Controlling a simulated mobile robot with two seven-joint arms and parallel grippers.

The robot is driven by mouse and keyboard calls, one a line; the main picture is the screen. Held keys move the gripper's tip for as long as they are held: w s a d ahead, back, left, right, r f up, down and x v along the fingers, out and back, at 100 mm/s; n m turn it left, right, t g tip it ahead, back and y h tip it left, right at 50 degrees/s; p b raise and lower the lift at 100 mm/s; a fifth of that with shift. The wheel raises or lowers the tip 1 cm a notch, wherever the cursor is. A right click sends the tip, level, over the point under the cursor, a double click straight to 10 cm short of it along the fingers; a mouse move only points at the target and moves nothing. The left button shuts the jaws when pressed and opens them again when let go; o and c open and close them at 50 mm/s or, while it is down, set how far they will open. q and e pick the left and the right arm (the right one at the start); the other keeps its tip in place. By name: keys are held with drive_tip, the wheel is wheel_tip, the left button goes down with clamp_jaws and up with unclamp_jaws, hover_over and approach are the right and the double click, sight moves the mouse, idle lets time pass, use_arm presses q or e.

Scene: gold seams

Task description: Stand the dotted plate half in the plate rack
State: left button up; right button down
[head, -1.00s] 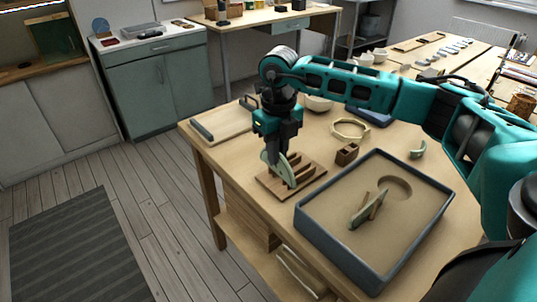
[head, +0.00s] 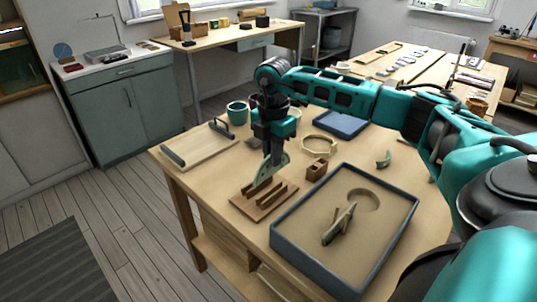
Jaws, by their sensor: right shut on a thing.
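My right gripper (head: 272,153) points down over the wooden plate rack (head: 276,206) and is shut on a pale green plate half (head: 272,171). The plate half is on edge and tilted, at the back part of the rack. Its lower edge is close to the upright slats; I cannot tell whether it is seated in a slot. Dots on it are too small to make out. Another pale green piece (head: 337,226) stands in the sand tray (head: 395,247) against a wooden support. My left gripper is not in view.
A small wooden block (head: 316,170) and a pale ring-shaped holder (head: 319,146) stand right of the rack. A green shard (head: 383,160) lies farther right. A board with dark bars (head: 203,147), a teal cup (head: 237,113) and a blue tray (head: 341,124) are behind.

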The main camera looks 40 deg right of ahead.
sight(272, 175)
drive_tip(key=shift+f+b, duration=2.05)
drive_tip(key=shift+f, duration=0.25)
drive_tip(key=shift+f+p, duration=0.15)
drive_tip(key=shift+p, duration=0.15)
drive_tip(key=shift+f, duration=0.3)
idle(0.5)
drive_tip(key=shift+p, duration=0.8)
idle(1.0)
drive_tip(key=shift+f+b, duration=0.35)
drive_tip(key=shift+f, duration=0.4)
idle(0.9)
